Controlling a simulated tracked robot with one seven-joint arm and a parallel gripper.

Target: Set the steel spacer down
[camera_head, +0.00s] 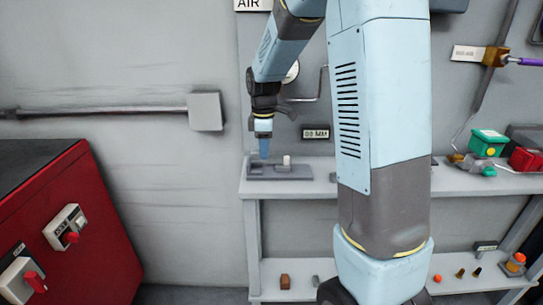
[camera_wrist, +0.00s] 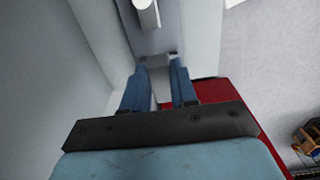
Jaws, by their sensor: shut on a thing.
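My gripper (camera_head: 264,154) points down over the left part of a grey tray (camera_head: 298,172) on the upper shelf. In the wrist view my gripper (camera_wrist: 158,74) has its two blue fingers around a grey piece, the steel spacer (camera_wrist: 160,84). The fingers hide part of it, and in the head view I cannot make it out. A pale upright cylinder (camera_head: 286,160) stands in the tray, right of my fingers; it also shows at the top of the wrist view (camera_wrist: 147,14). I cannot tell whether the spacer touches the tray.
The shelf (camera_head: 322,180) has bare room right of the tray. A green box (camera_head: 488,143) and a red item (camera_head: 525,159) stand further right. A brown block (camera_head: 285,281) sits on the lower shelf. A red cabinet (camera_head: 80,235) stands at the left. My arm hides the middle.

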